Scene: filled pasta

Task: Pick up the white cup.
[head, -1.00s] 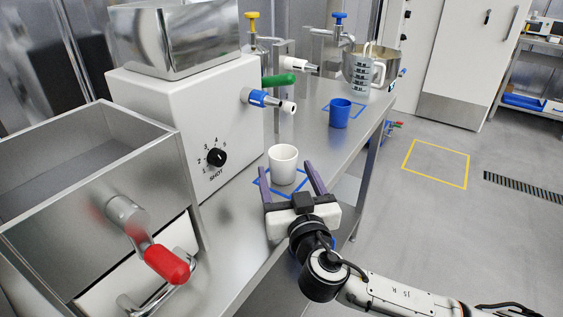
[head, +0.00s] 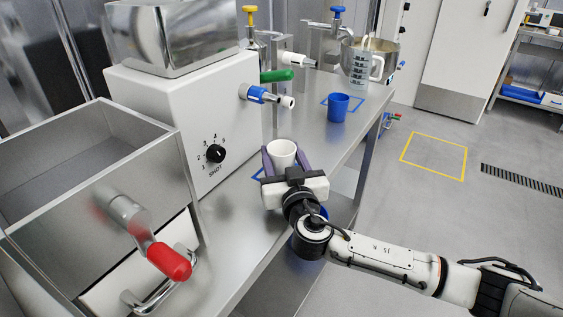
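The white cup (head: 283,152) stands upright on the steel counter (head: 232,205), in the middle of the head view. My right gripper (head: 283,158) reaches in from the right and front. Its two purple fingers lie against the left and right sides of the cup, with little or no gap showing, so it looks shut on the cup. The palm hides the cup's lower part, and I see no clear lift off the counter. Part of the blue tape square (head: 257,174) shows to the left of the fingers. My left gripper is not in view.
A white machine (head: 185,115) with a dial and a nozzle stands behind and left of the cup. A steel hopper (head: 90,190) with a red handle (head: 168,261) is at the left. A blue cup (head: 338,107) and a measuring jug (head: 361,70) stand farther back.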

